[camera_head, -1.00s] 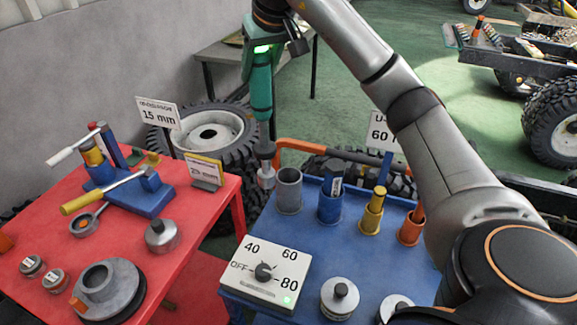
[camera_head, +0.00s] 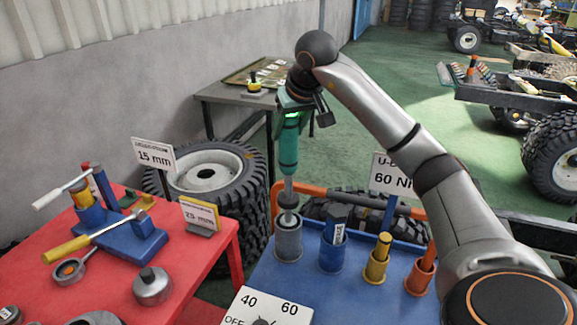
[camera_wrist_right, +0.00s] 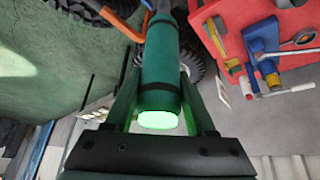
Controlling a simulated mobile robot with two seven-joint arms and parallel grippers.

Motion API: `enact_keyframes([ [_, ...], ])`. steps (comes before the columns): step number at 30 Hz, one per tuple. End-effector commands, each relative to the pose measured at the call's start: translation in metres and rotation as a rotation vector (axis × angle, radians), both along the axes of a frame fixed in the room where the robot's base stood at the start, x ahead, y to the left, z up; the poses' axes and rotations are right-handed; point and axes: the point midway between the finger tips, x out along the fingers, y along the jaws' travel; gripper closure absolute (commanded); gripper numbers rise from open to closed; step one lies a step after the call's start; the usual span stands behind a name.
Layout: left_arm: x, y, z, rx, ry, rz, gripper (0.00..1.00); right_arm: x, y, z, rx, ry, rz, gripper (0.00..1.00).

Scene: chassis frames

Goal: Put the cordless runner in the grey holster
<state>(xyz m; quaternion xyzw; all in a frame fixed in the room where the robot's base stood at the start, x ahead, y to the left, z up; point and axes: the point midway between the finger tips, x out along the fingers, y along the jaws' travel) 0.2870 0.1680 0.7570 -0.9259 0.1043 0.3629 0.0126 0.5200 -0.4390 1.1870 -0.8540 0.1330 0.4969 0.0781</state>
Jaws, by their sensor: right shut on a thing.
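The cordless runner (camera_head: 288,152) is a green cylinder with a thin grey shaft and a dark and grey socket at its lower end. My right gripper (camera_head: 293,110) is shut on its upper part and holds it nearly upright. The grey holster (camera_head: 288,243) stands at the left of the row on the blue table. The socket is at the holster's mouth; I cannot tell how far inside it is. In the right wrist view the runner (camera_wrist_right: 162,65) lies between the fingers (camera_wrist_right: 161,92); the holster is hidden there. My left gripper is not in view.
Blue (camera_head: 332,255), yellow (camera_head: 376,269) and orange (camera_head: 420,280) holsters, each with a tool, stand to the right on the blue table (camera_head: 350,298). A dial box (camera_head: 262,308) is in front. A red table (camera_head: 100,262) is left; wheels stand behind.

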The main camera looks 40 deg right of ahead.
Motion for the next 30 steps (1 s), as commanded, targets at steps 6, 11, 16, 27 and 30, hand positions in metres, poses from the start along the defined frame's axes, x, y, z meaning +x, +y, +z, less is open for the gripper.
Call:
enact_keyframes([
  [6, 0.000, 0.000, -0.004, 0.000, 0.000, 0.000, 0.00, 0.000, -0.001, -0.034, -0.001, -0.005, -0.001, 1.00],
  [11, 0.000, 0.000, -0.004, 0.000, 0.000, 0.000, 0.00, 0.001, 0.000, -0.042, 0.000, -0.009, -0.001, 1.00],
  [16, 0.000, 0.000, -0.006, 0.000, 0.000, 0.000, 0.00, 0.000, 0.000, -0.059, 0.000, -0.004, 0.000, 1.00],
  [27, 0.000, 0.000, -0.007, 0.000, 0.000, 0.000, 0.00, 0.001, 0.000, -0.082, 0.000, -0.009, -0.001, 1.00],
  [30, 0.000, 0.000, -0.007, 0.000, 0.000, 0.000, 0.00, 0.001, 0.000, -0.082, 0.000, -0.009, -0.001, 1.00],
])
